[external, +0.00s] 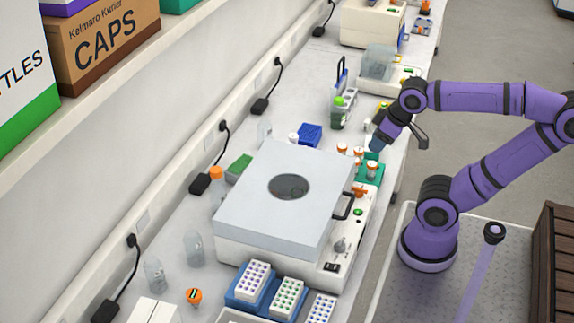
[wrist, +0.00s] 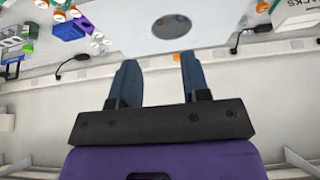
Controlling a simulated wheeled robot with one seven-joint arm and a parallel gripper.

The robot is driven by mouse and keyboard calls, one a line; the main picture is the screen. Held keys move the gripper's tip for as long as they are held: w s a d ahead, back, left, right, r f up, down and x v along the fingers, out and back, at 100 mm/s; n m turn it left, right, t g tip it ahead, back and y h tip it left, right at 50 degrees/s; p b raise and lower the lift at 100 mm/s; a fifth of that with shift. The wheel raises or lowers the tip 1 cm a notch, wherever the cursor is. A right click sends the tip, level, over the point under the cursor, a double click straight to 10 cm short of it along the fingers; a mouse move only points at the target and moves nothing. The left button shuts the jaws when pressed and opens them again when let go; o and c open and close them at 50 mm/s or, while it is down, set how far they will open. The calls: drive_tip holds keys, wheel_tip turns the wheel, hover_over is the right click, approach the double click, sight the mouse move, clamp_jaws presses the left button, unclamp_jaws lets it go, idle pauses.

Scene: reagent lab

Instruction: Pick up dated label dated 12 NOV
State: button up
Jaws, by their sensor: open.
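I cannot make out a dated label reading 12 NOV in either view; no date is legible. My gripper (external: 376,146) is over the right side of the bench, near several orange-capped bottles (external: 357,152) by a green tray (external: 376,181). In the wrist view, the two blue fingers of my gripper (wrist: 158,62) are apart with nothing between them. Beyond them are the grey lid (wrist: 210,20) of the bench machine and the pale wall.
The large centrifuge-like machine (external: 270,205) fills the middle of the bench. Tube racks (external: 287,297) stand in front. A blue box (external: 309,134) and a green bottle (external: 338,115) stand behind. A shelf with boxes (external: 105,45) overhangs the left side.

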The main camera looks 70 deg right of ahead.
drive_tip(key=o, duration=0.4)
drive_tip(key=shift+o, duration=0.2)
